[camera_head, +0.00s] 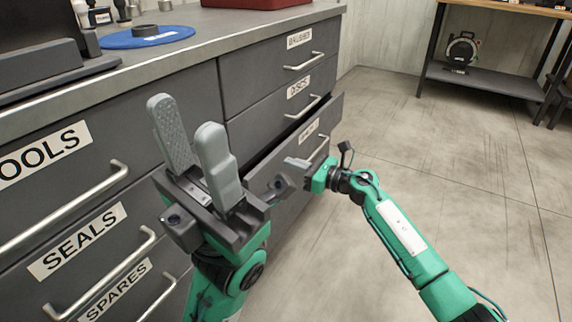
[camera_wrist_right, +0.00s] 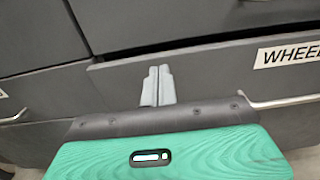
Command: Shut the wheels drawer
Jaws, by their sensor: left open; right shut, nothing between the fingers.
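The wheels drawer (camera_head: 327,118) is the third one down in the right-hand stack and stands partly open, its front sticking out past the drawers above. Its label is partly hidden in the head view; the right wrist view shows the drawer front (camera_wrist_right: 210,75) with "WHEEL" readable and a handle at right. My right gripper (camera_head: 298,163) is shut and empty, its fingertips (camera_wrist_right: 158,75) at the drawer front, left of the label; I cannot tell whether they touch. My left gripper (camera_head: 187,122) is open and empty, raised in front of the cabinet.
The discs drawer (camera_head: 275,101) above and the tools (camera_head: 95,175), seals (camera_head: 110,235) and spares drawers at left look shut, with handles protruding. The worktop holds a blue round mat (camera_head: 120,40) and a red tray (camera_head: 250,3). Floor (camera_head: 450,150) at right is clear up to a shelf bench.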

